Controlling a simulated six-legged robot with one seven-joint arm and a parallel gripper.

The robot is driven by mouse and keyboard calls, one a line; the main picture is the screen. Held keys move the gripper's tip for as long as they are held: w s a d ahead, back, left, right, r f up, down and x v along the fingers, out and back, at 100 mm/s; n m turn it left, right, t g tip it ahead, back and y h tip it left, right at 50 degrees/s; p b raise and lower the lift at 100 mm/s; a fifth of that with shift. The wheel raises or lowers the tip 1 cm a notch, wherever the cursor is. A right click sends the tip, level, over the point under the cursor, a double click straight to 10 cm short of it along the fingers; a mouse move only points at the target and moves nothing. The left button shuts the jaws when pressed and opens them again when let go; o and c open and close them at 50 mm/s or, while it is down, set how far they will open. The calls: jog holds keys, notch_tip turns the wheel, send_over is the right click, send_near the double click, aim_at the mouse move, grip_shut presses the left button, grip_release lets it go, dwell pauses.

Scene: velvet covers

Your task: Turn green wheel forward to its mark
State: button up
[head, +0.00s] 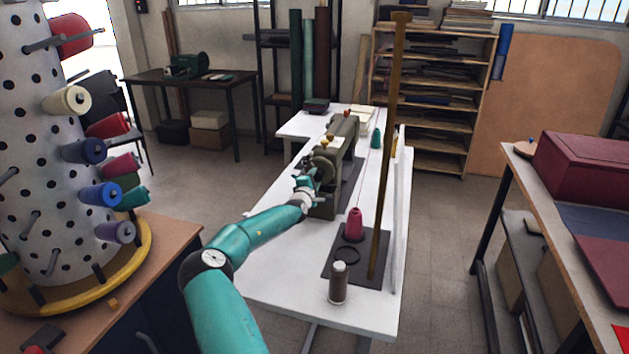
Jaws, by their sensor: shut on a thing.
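An olive-green sewing machine (343,140) stands on the white table in the middle of the head view. Its wheel (324,164) is a round olive-tan disc on the end facing me, partly covered by my gripper. My teal arm reaches in from the bottom, and my gripper (309,181) is at the wheel's lower left edge, shut on the wheel. The fingertips are small and partly lost against the machine. The mark on the wheel or machine is too small to make out.
On the white table (270,283), a dark mat (343,270) holds a crimson thread cone (355,224) and a tall wooden post (386,170). A brown spool (338,284) stands at its front edge. A peg column (40,150) with several spools is at left. The table left of the machine is clear.

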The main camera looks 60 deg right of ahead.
dwell(0.4)
jog(key=o, duration=1)
jog(key=shift+c, duration=0.2)
jog(key=shift+a, duration=0.1)
jog(key=s+a, duration=0.2)
jog(key=a, duration=1.1)
jog(key=shift+a, duration=0.2)
jog(key=shift+s, duration=0.1)
